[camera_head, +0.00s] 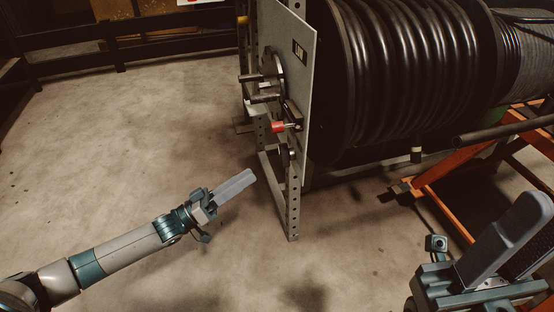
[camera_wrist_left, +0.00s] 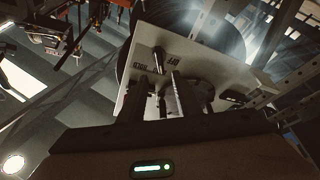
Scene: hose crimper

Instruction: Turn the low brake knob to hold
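The low brake knob (camera_head: 286,153) is a small dark knob near the bottom of the upright grey panel (camera_head: 304,100), below the red-tipped handle. In the left wrist view, a dark knob (camera_wrist_left: 158,59) stands on the panel between the upside-down printed words HOLD and OFF. My left gripper (camera_head: 250,176) points up and right toward the panel's lower edge, apart from the knob. In the left wrist view its two fingers (camera_wrist_left: 160,82) stand apart with nothing between them. My right gripper (camera_head: 535,208) is at the lower right, fingers apart, empty, far from the knob.
A red-tipped handle (camera_head: 279,127) and a dark hand wheel with pegs (camera_head: 270,78) stick out above the knob. A perforated metal post (camera_head: 293,205) stands below the panel. A large black hose reel (camera_head: 400,60) is behind it. Open concrete floor (camera_head: 130,150) lies left.

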